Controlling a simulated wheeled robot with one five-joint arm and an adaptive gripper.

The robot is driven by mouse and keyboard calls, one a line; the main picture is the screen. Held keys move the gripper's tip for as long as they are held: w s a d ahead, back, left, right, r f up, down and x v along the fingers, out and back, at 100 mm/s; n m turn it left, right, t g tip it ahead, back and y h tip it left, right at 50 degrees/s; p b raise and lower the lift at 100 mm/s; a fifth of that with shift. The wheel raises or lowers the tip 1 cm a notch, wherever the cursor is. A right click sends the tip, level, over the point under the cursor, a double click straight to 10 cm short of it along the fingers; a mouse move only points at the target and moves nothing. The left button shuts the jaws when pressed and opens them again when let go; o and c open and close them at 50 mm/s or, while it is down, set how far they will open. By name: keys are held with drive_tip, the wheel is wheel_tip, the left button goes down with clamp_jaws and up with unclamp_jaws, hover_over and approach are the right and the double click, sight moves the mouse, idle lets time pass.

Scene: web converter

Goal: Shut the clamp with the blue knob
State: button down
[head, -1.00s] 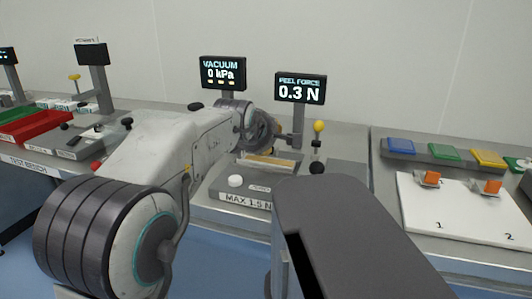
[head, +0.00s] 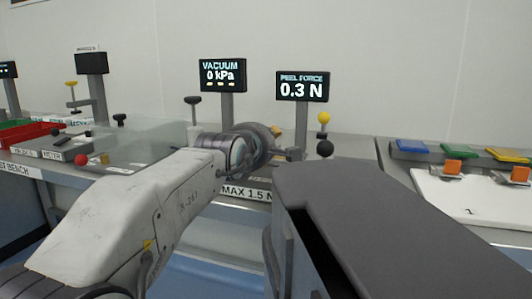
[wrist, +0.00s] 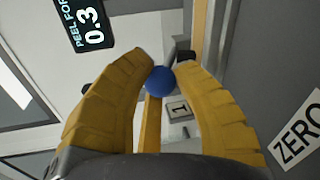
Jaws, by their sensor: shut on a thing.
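In the wrist view the round blue knob (wrist: 160,81) sits between the tips of the two yellow fingers of my gripper (wrist: 163,70). The fingers are closed in on it from both sides. A yellow bar (wrist: 151,125) shows below the knob, between the fingers. The rest of the clamp is mostly hidden by the fingers, so I cannot tell its position. In the head view my arm's wrist hides the blue knob and most of the gripper.
The peel force display (head: 303,87) reads 0.3 N and the vacuum display (head: 222,74) reads 0 kPa. A yellow ball (head: 323,118) and a black ball (head: 325,149) stand right of my wrist. A white board (head: 470,198) with orange blocks lies at right.

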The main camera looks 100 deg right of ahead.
drive_tip(key=shift+f+b, duration=0.2)
drive_tip(key=shift+b, duration=0.25)
drive_tip(key=c, duration=1)
unclamp_jaws()
drive_tip(key=shift+a, duration=0.1)
drive_tip(key=shift+o, duration=0.2)
drive_tip(key=shift+r+p, duration=0.1)
drive_tip(key=shift+p, duration=0.4)
